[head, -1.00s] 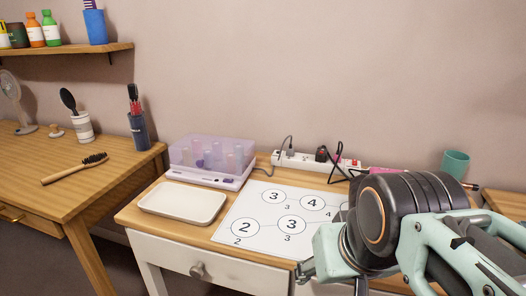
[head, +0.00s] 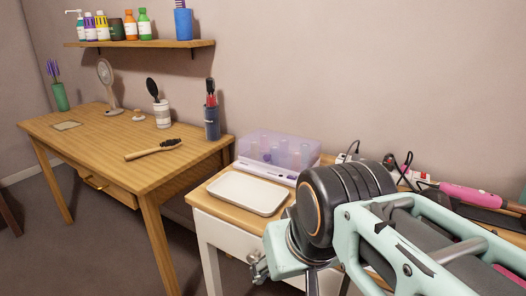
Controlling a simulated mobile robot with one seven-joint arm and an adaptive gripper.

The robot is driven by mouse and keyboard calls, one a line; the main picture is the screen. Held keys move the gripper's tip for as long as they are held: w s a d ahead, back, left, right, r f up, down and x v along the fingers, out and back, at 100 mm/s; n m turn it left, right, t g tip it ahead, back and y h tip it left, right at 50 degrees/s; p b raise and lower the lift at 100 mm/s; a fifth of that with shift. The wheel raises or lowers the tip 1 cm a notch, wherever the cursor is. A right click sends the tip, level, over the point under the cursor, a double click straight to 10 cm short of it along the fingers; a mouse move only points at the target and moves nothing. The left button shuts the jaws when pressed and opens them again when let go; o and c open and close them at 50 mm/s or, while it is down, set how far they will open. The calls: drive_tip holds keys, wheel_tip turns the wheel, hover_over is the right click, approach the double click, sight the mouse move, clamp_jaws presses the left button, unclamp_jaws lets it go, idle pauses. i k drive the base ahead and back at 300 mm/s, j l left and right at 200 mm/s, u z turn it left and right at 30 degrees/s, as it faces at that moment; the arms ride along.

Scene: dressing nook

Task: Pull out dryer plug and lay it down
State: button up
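The white power strip (head: 342,158) stands against the wall at the back of the white-fronted table, partly hidden behind my arm. A grey cord (head: 353,146) rises at its left end. A black plug (head: 388,160) sits at the strip farther right, with a black cord (head: 408,160) looping beside it. I cannot tell which plug is the dryer's. A tool with a pink handle (head: 470,196) lies at the right; its far part is cut off. My gripper (head: 258,268) shows only as a small metal part at the end of my mint arm, in front of the table, away from the strip. Its fingers are not clear.
A white tray (head: 247,193) lies empty on the table's left, before a clear purple roller box (head: 275,152). A wooden desk (head: 110,135) at left holds a brush (head: 152,150), mirror and cups. A shelf (head: 140,44) with bottles hangs above.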

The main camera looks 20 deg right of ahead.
sight(389, 165)
drive_tip(key=i+z, duration=0.1)
drive_tip(key=z, duration=0.55)
drive_tip(key=i+j+z, duration=0.1)
drive_tip(key=z, duration=0.25)
